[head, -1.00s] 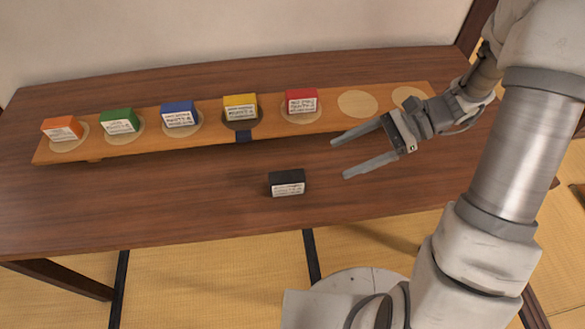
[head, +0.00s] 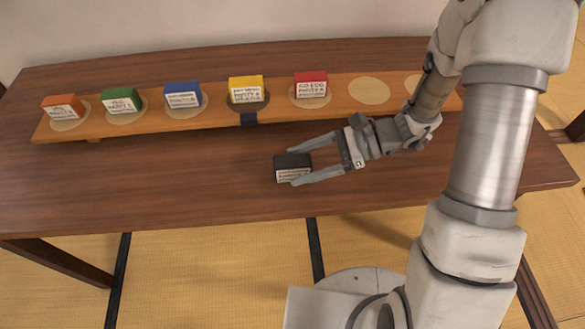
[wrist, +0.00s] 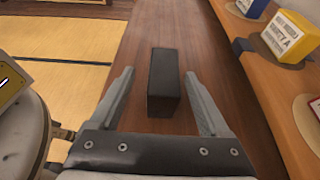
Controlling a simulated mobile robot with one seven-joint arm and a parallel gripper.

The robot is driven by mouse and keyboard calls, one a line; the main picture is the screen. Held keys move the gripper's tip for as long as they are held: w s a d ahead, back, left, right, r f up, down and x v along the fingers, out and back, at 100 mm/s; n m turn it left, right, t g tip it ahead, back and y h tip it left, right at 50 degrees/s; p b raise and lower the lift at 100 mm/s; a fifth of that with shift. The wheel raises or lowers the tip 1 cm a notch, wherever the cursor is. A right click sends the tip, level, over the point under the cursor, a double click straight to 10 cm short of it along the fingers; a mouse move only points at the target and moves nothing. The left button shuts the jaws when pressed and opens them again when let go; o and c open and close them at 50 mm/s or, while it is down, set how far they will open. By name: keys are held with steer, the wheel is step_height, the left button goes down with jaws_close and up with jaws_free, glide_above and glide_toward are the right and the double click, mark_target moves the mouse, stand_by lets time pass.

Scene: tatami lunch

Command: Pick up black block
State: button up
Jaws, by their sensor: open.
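The black block (head: 288,164) lies on the dark wooden table in front of the raised plank, with a white label on its front side. My gripper (head: 291,164) is open, its fingers pointing left. In the head view the near finger overlaps the block's label and the far finger reaches toward its back edge. In the wrist view the black block (wrist: 164,84) lies between the lines of the two open fingers (wrist: 160,84), with a gap on both sides. I cannot tell whether either finger touches it.
A raised wooden plank (head: 215,111) runs behind, bearing orange (head: 63,107), green (head: 122,101), blue (head: 182,95), yellow (head: 246,89) and red (head: 311,85) blocks on round spots. Two spots at its right show no block. The table (head: 150,180) left of the black block is clear.

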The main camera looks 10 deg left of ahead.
mark_target(279, 169)
steer(key=b+x, duration=0.1)
steer(key=x, duration=0.4)
steer(key=shift+w+a+b, duration=0.2)
steer(key=shift+a+b, duration=0.05)
steer(key=shift+b, duration=0.15)
jaws_close()
